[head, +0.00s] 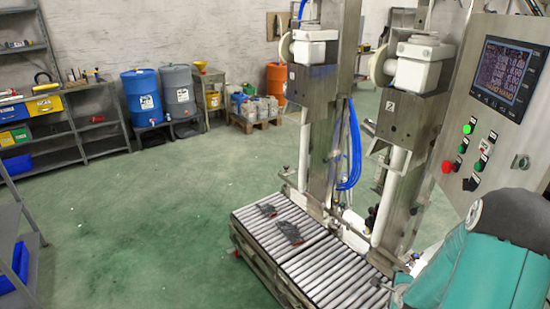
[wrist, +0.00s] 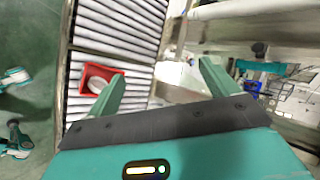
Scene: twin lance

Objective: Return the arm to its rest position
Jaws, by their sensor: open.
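My gripper (wrist: 163,70) shows in the wrist view with its two green fingers spread apart and nothing between them. Beyond the left finger, a red tray (wrist: 119,74) with a pale object inside it sits on a roller conveyor. In the head view, my teal and grey arm fills the lower right corner, in front of the control panel. The gripper cannot be made out clearly there.
The roller conveyor (head: 325,272) carries dark grey gloves (head: 289,233) in the head view. Two steel filling columns (head: 318,110) stand behind it. A control panel (head: 500,110) is close on the right. Shelves (head: 95,130) and drums line the far left. Green floor is clear between.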

